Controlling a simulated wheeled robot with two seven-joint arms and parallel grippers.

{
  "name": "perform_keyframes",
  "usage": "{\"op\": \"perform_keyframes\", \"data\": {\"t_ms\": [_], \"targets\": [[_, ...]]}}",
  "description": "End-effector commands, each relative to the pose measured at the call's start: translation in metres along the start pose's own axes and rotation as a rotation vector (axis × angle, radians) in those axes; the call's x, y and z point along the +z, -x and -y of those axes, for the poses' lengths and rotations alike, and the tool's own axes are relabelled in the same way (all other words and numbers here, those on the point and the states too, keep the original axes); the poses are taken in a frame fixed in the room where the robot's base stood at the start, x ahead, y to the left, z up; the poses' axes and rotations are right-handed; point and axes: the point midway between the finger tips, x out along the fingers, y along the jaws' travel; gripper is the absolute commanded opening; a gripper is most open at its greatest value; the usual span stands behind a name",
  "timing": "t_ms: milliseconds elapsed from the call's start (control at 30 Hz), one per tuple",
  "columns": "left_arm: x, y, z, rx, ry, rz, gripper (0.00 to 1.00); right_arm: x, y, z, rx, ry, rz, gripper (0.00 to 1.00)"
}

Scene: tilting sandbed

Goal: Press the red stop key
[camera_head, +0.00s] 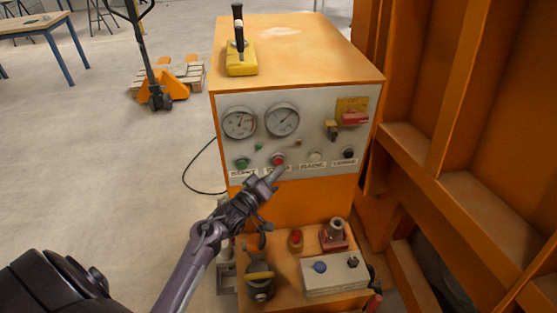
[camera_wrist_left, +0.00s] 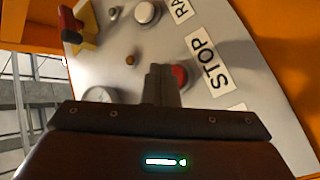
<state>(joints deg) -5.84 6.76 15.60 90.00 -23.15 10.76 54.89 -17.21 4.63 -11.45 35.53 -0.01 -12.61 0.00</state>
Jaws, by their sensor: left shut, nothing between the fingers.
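The red stop key (camera_head: 278,159) is a round button on the grey front panel (camera_head: 310,100) of an orange cabinet. In the left wrist view, the red key (camera_wrist_left: 180,76) sits beside a white label reading STOP (camera_wrist_left: 209,66). My left gripper (camera_head: 276,175) is shut and empty, with its tips just below the key in the head view. In the left wrist view, its closed fingers (camera_wrist_left: 161,72) overlap the key's left edge and hide part of it. I cannot tell whether they touch it. My right gripper is not in view.
A green key (camera_head: 242,163), a white key (camera_head: 315,156) and a black key (camera_head: 348,153) share the row. A red switch (camera_head: 354,118) is above right. Below, a shelf carries a grey control box (camera_head: 335,279) and other fittings. Orange framework (camera_head: 420,150) stands close on the right.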

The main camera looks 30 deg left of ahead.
Motion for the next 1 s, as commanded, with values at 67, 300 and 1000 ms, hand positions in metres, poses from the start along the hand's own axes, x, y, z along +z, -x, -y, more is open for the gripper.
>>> {"op": "perform_keyframes", "data": {"t_ms": [67,300,1000], "targets": [[0.0,0.0,0.0,0.0,0.0,0.0,0.0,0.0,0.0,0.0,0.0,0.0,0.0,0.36],[0.001,0.001,-0.002,0.0,0.001,0.0,0.0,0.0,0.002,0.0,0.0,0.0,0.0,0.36],[0.026,0.035,-0.026,0.001,0.0,-0.001,0.0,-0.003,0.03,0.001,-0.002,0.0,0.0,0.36]]}}
